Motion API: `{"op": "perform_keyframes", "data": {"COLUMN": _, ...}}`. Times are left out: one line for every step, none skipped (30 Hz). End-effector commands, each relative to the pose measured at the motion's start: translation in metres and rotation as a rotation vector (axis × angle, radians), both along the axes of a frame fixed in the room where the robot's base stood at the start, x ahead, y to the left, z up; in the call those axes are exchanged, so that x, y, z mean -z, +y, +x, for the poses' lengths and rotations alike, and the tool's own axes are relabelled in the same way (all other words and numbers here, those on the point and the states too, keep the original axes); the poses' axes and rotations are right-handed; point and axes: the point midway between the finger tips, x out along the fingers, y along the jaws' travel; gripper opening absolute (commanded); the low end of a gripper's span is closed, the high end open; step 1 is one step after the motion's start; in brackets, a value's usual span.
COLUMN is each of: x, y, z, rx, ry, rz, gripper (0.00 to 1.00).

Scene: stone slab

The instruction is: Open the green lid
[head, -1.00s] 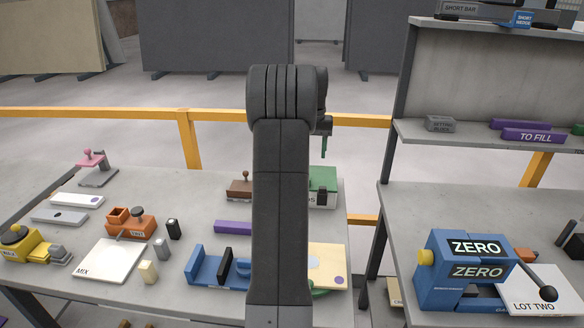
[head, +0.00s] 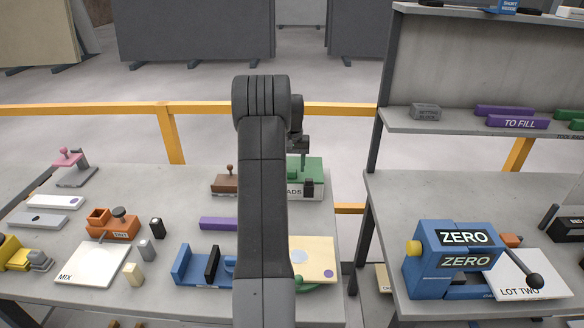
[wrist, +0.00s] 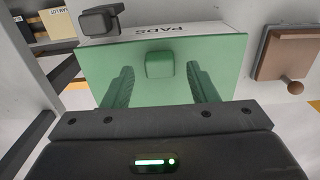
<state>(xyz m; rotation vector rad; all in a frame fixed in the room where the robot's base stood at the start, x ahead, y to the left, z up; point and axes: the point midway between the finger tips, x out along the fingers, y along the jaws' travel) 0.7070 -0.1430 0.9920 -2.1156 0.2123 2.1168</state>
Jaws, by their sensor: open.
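The green lid (wrist: 215,62) tops a box with a pale front marked PADS (wrist: 150,30). The lid lies flat and closed, with a small green block-shaped knob (wrist: 159,65) near its middle. In the head view the lid (head: 313,166) is at the back right of the left table, partly hidden by my arm. My gripper (wrist: 160,84) is open above the lid, one finger on each side of the knob and apart from it. In the head view my gripper (head: 303,170) shows only in part, at the lid. Whether the fingertips touch the lid I cannot tell.
A black clasp-like part (wrist: 101,20) sits at the box's front. A brown block with a round knob (head: 227,182) stands left of the box. A purple bar (head: 218,223) and blue fixture (head: 200,266) lie nearer. A shelf unit (head: 371,140) stands to the right.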

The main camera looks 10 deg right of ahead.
Motion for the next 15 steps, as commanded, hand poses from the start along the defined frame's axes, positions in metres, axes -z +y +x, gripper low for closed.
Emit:
{"op": "perform_keyframes", "data": {"x": 0.005, "y": 0.0, "z": 0.0, "rx": 0.0, "ry": 0.002, "rz": 0.0, "gripper": 0.53}}
{"op": "perform_keyframes", "data": {"x": 0.008, "y": 0.0, "z": 0.0, "rx": 0.0, "ry": 0.002, "rz": 0.0, "gripper": 0.53}}
{"op": "perform_keyframes", "data": {"x": 0.011, "y": 0.0, "z": 0.0, "rx": 0.0, "ry": 0.001, "rz": 0.0, "gripper": 0.53}}
{"op": "perform_keyframes", "data": {"x": 0.014, "y": 0.0, "z": 0.0, "rx": 0.0, "ry": 0.001, "rz": 0.0, "gripper": 0.53}}
{"op": "perform_keyframes", "data": {"x": 0.015, "y": 0.0, "z": 0.0, "rx": 0.0, "ry": 0.0, "rz": 0.0, "gripper": 0.53}}
{"op": "perform_keyframes", "data": {"x": 0.017, "y": 0.0, "z": 0.0, "rx": 0.0, "ry": 0.001, "rz": 0.0, "gripper": 0.53}}
{"op": "perform_keyframes", "data": {"x": 0.018, "y": 0.0, "z": 0.0, "rx": 0.0, "ry": 0.001, "rz": 0.0, "gripper": 0.53}}
{"op": "perform_keyframes", "data": {"x": 0.018, "y": 0.0, "z": 0.0, "rx": 0.0, "ry": 0.001, "rz": 0.0, "gripper": 0.53}}
{"op": "perform_keyframes", "data": {"x": 0.019, "y": 0.0, "z": 0.0, "rx": 0.0, "ry": 0.0, "rz": 0.0, "gripper": 0.53}}
{"op": "perform_keyframes", "data": {"x": 0.019, "y": 0.0, "z": 0.0, "rx": 0.0, "ry": 0.0, "rz": 0.0, "gripper": 0.53}}
{"op": "perform_keyframes", "data": {"x": 0.019, "y": 0.0, "z": 0.0, "rx": 0.0, "ry": 0.0, "rz": 0.0, "gripper": 0.53}}
{"op": "perform_keyframes", "data": {"x": 0.019, "y": 0.0, "z": 0.0, "rx": 0.0, "ry": 0.0, "rz": 0.0, "gripper": 0.53}}
{"op": "perform_keyframes", "data": {"x": 0.019, "y": 0.0, "z": 0.0, "rx": 0.0, "ry": 0.0, "rz": 0.0, "gripper": 0.53}}
{"op": "perform_keyframes", "data": {"x": 0.019, "y": 0.0, "z": 0.0, "rx": 0.0, "ry": 0.0, "rz": 0.0, "gripper": 0.53}}
{"op": "perform_keyframes", "data": {"x": 0.019, "y": 0.0, "z": 0.0, "rx": 0.0, "ry": 0.0, "rz": 0.0, "gripper": 0.51}}
